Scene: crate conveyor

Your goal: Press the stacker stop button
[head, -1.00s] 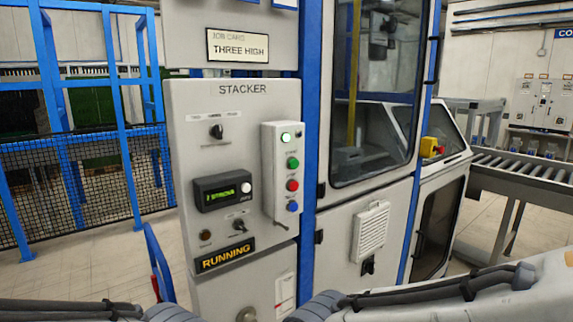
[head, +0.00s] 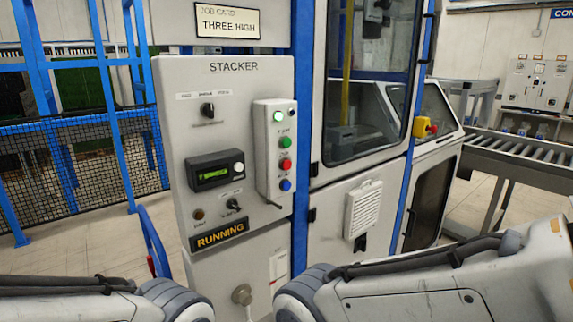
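The grey stacker panel (head: 170,120) stands ahead, labelled STACKER at its top. A pale button box (head: 262,150) is mounted on its right side. It carries a lit green-white lamp (head: 278,117), a green button (head: 285,142), a red button (head: 285,164) and a blue button (head: 285,185). The small labels beside the buttons are too blurred to read. A yellow RUNNING sign (head: 219,236) is at the panel's lower part. Parts of both my arms show at the bottom edge, but neither gripper is in view.
A small display (head: 213,171) and a selector knob (head: 207,110) sit left of the button box. A glazed machine cabinet (head: 365,100) stands to the right, with a roller conveyor (head: 520,155) beyond. Blue fencing (head: 75,170) is on the left. The job card (head: 227,21) reads THREE HIGH.

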